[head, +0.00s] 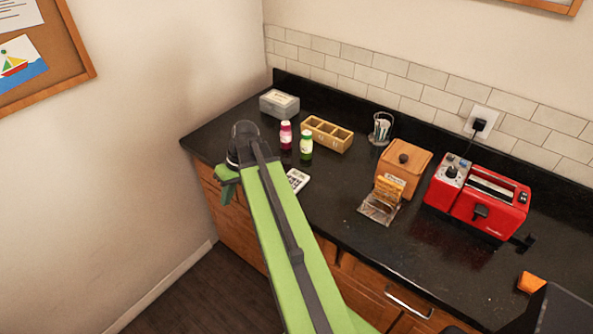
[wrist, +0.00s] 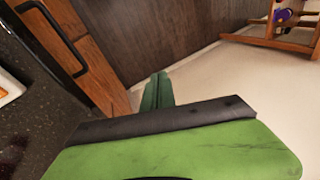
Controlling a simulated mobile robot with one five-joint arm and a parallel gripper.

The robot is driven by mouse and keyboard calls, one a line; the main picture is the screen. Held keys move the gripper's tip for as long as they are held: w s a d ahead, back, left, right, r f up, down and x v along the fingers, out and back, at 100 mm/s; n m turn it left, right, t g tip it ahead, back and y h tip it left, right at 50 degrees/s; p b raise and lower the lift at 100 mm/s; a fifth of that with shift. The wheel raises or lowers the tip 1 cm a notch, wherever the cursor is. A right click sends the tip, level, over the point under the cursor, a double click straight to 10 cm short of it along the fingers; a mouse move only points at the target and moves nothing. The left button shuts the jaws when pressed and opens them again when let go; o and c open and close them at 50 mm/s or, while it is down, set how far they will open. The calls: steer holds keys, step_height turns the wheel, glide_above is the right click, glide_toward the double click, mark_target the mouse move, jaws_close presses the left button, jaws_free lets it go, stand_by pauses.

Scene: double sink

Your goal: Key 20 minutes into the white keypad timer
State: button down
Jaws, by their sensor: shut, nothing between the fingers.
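The white keypad timer (head: 297,180) lies on the dark counter near its front edge, just right of my arm in the head view. Dark keys show on its face, too small to read; my arm may cover part of it. My gripper (head: 227,193) is left of the timer, by the counter's front left corner. In the wrist view my gripper (wrist: 157,90) has its dark green fingers together and empty, over the floor and beside a wooden cabinet front. A pale thing with orange (wrist: 8,88) is cut off at that view's left edge; I cannot tell what it is.
Two bottles, pink (head: 286,135) and green-labelled (head: 306,145), stand behind the timer. Bare counter lies right of the timer.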

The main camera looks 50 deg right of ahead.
steer(key=s+d+r+t+y+p, duration=0.1)
steer(key=d+r, duration=0.2)
steer(key=d, duration=0.3)
steer(key=s+d+r+t+p, duration=0.1)
steer(key=s+d+r+t, duration=0.1)
steer(key=d, duration=0.4)
step_height(320, 180, up, 5)
steer(key=t+p, duration=0.2)
steer(key=t, duration=0.1)
glide_above(297, 179)
steer(key=shift+r+y, duration=0.1)
steer(key=shift+y, duration=0.2)
step_height(297, 179, down, 9)
steer(key=b, duration=0.9)
steer(key=shift+r, duration=0.1)
steer(key=shift+f+b, duration=0.45)
steer(key=shift+b, duration=0.1)
